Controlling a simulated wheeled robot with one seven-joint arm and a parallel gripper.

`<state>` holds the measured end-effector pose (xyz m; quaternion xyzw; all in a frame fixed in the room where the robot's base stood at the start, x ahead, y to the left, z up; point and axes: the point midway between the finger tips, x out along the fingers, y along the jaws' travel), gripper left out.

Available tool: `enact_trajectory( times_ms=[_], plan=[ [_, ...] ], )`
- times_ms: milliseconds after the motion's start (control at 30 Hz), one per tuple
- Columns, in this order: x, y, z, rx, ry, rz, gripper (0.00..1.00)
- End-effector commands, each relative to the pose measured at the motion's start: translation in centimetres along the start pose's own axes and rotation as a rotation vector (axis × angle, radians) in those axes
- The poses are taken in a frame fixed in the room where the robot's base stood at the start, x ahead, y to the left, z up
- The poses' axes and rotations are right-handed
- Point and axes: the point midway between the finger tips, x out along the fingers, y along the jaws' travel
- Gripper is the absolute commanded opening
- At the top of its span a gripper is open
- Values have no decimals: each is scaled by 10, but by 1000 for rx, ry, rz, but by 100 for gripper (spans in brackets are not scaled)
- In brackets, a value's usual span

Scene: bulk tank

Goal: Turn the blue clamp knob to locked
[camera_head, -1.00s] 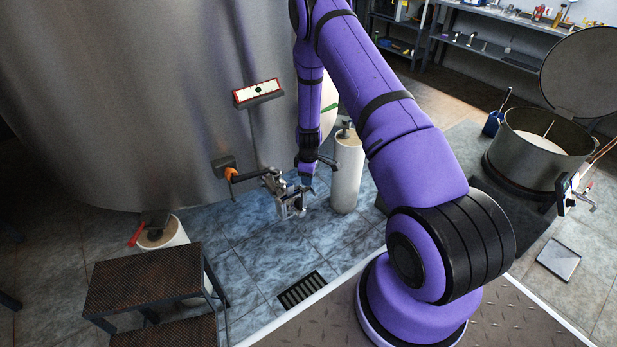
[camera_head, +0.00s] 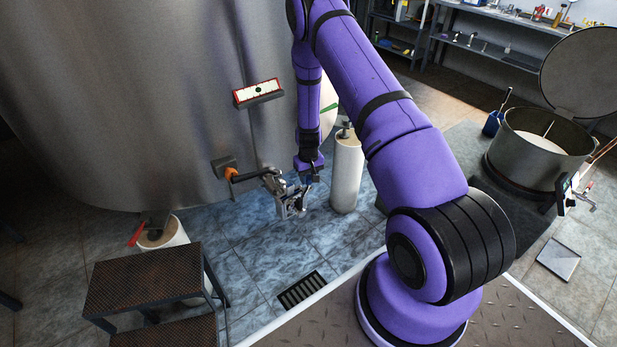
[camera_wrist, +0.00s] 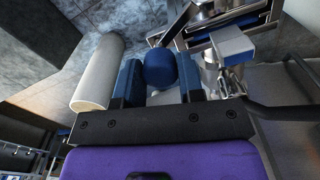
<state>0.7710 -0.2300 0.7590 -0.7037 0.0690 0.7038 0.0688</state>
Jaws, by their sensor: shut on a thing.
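The blue clamp knob (camera_wrist: 160,68) sits between the two dark blue fingers of my gripper (camera_wrist: 160,82) in the wrist view. My gripper is shut on it. A steel clamp and valve body (camera_wrist: 224,46) lies just beyond and to the right of the knob. In the head view the steel valve fitting (camera_head: 288,201) hangs on the side of the tank, and my gripper (camera_head: 306,184) is at its right side. The knob is too small and too hidden there to make out. I cannot tell which lock position it is in.
The big steel tank (camera_head: 140,90) fills the left. A white cylindrical leg (camera_head: 346,175) stands close to the right of my gripper, and shows in the wrist view too (camera_wrist: 99,72). A stepped stool (camera_head: 145,280) stands front left. A floor drain (camera_head: 302,290) lies below.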

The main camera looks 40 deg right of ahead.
Motion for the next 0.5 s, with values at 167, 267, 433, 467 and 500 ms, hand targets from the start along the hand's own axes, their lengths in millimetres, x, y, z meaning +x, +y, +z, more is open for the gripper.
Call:
enact_trajectory(
  times_ms=[167, 267, 433, 467, 500],
  plan=[
    [0, 0, 0, 165, 1, 0, 12],
    [0, 0, 0, 252, 1, 0, 12],
    [0, 0, 0, 380, 1, 1, 12],
    [0, 0, 0, 400, 1, 1, 12],
    [0, 0, 0, 423, 1, 1, 12]
  ],
)
